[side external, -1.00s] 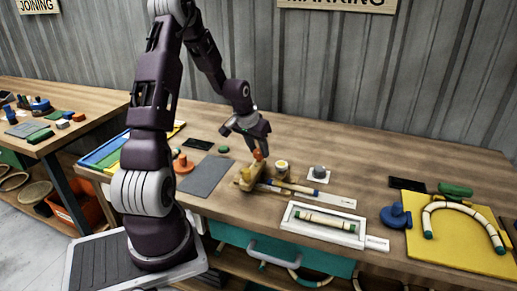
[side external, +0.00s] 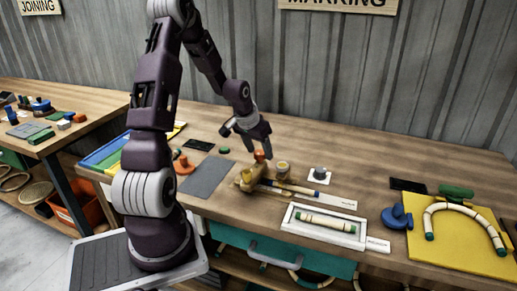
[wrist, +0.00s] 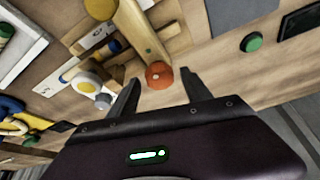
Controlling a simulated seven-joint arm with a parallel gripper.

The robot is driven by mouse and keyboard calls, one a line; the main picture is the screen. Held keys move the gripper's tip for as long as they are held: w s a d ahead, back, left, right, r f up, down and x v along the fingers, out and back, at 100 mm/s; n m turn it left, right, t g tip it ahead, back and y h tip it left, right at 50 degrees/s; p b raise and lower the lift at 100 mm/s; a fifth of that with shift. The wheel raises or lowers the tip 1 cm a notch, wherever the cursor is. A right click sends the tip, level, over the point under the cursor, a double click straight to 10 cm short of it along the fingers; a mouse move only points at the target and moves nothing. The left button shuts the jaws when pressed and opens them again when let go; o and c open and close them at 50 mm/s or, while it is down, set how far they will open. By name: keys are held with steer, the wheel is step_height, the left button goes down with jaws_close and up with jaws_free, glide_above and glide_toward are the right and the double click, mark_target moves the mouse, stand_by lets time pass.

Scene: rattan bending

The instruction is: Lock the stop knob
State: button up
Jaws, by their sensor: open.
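In the wrist view the same knob (wrist: 159,75) lies between the tips of my two fingers, with a gap on both sides. My gripper (side external: 256,147) is open and empty, pointing down just above the knob. I cannot tell from the knob's look whether it is locked. A wooden rod with a blue band (side external: 287,187) lies beside the block, its near part hidden by it.
A round tan-topped jar (side external: 283,168) stands right of the block, and a grey knob on a white plate (side external: 320,174) farther right. A white tray with a banded rod (side external: 324,222) lies in front. A grey mat (side external: 206,176) and an orange knob (side external: 185,164) lie left.

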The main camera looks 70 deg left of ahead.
steer(key=v, duration=0.7)
steer(key=d+r+m, duration=0.2)
steer(key=d+r, duration=0.5)
steer(key=d, duration=0.6)
steer(key=s+d+r+m+t+h, duration=0.1)
steer(key=s+d+r+m, duration=0.1)
steer(key=s+d, duration=0.6)
steer(key=s+d+r+m+h, duration=0.1)
steer(key=s+d+r, duration=0.3)
steer(key=s+d, duration=0.4)
steer(key=shift+s+d+r+m+t, duration=0.15)
steer(key=shift+d+m+t, duration=0.25)
steer(key=shift+d, duration=0.45)
